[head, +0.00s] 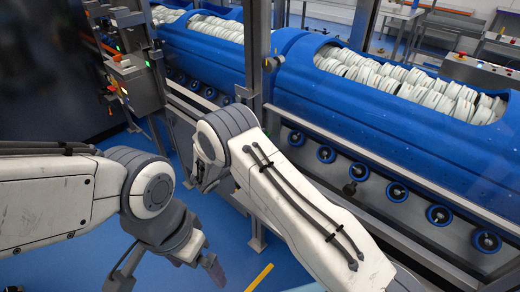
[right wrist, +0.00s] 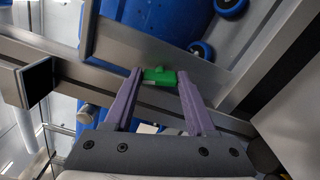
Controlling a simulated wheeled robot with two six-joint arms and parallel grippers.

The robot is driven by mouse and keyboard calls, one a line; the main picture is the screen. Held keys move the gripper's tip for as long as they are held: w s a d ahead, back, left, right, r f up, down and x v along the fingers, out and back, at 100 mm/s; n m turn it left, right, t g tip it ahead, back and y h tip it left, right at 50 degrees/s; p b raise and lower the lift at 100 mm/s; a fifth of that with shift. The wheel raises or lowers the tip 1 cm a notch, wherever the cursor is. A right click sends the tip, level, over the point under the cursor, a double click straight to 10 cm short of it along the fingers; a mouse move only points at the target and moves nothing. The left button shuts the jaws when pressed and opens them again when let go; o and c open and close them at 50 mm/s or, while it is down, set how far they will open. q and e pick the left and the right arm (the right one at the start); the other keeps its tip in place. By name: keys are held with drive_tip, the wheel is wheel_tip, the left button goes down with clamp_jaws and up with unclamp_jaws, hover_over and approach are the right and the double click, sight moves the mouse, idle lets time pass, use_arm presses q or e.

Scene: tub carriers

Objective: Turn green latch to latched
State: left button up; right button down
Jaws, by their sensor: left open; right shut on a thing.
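The green latch (right wrist: 158,76) shows in the right wrist view, a small green block with a raised part, in front of a grey metal rail. My right gripper (right wrist: 160,84) has its two purple fingers on either side of the latch and is shut on it. In the head view my right forearm and wrist hide this gripper, and I cannot make out the latch there. My left gripper (head: 168,276) is open and empty, hanging low at the left over the blue floor.
Blue tub carriers (head: 300,75) filled with white round pieces stand behind a metal frame with blue rollers (head: 397,191). A steel post (head: 257,55) rises near my right wrist. A control box (head: 130,75) stands at upper left. The blue floor (head: 230,250) is clear between my arms.

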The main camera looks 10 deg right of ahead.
drive_tip(key=shift+f+m+b, duration=0.15)
drive_tip(key=shift+m+b, duration=1.65)
drive_tip(key=shift+b, duration=0.45)
drive_tip(key=shift+c, duration=1.1)
unclamp_jaws()
drive_tip(key=b+v, duration=0.1)
drive_tip(key=v, duration=0.9)
drive_tip(key=shift+s+a, duration=0.2)
drive_tip(key=shift+a, duration=0.05)
drive_tip(key=shift+d, duration=0.1)
